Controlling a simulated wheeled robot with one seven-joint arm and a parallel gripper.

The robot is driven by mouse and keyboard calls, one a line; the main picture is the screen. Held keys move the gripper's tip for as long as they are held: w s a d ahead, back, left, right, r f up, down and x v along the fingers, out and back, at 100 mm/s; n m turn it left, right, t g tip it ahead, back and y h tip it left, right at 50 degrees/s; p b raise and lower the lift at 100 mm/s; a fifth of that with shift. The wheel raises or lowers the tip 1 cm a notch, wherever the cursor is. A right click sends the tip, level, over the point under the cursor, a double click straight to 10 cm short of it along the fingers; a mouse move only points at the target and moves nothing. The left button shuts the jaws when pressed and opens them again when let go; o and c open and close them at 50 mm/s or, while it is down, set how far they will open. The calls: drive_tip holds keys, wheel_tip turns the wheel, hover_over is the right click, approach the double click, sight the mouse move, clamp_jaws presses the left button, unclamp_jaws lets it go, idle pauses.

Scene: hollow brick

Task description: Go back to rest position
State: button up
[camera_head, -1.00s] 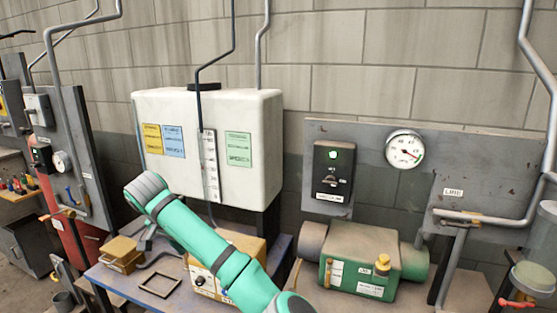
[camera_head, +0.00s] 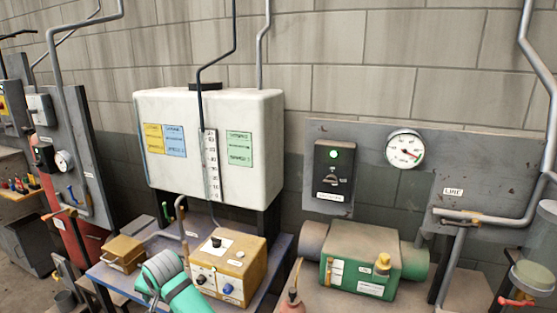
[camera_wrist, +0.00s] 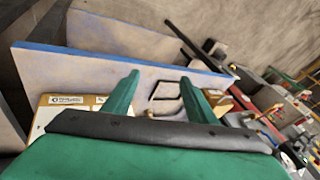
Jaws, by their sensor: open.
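My arm, green with a grey banded joint, reaches into the bottom of the head view in front of the blue-edged bench (camera_head: 108,272). My gripper itself does not show there. In the wrist view my gripper (camera_wrist: 158,82) has its two green fingers apart, with nothing held between them. The grey bench top (camera_wrist: 95,62) with its blue edge lies beyond the fingers, tilted in the picture. A thin dark rectangular frame (camera_wrist: 163,91) shows on it between the fingers.
A tan control box (camera_head: 228,262) and a small yellow-brown box (camera_head: 123,253) stand on the bench, below a white tank (camera_head: 180,190). A green machine (camera_head: 360,258) is at right, under a grey panel (camera_head: 385,150) with a gauge (camera_head: 404,149).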

drive_tip(key=s+a+f+t+y, duration=0.2)
drive_tip(key=s+a+f+y, duration=0.15)
drive_tip(key=s+f, duration=0.55)
drive_tip(key=s+d+f+m+t, duration=0.1)
drive_tip(key=s+d+f+t, duration=0.2)
drive_tip(key=s+d+f, duration=0.3)
drive_tip(key=s+d+f+m+t, duration=0.2)
drive_tip(key=s+d+f, duration=0.1)
drive_tip(key=s+d, duration=0.4)
drive_tip(key=s+d+t+h, duration=0.2)
drive_tip(key=s+d+h, duration=0.1)
drive_tip(key=s+d, duration=0.55)
drive_tip(key=s+d+r+n+t+h, duration=0.1)
drive_tip(key=s+d+r+n+h, duration=0.1)
drive_tip(key=s+d+r, duration=0.3)
drive_tip(key=s+d+r+n+t+h, duration=0.1)
drive_tip(key=s+d+r, duration=0.4)
drive_tip(key=s+d, duration=0.7)
drive_tip(key=shift+s+n+h, duration=0.7)
drive_tip(key=shift+n+h, duration=0.1)
drive_tip(key=shift+h, duration=0.05)
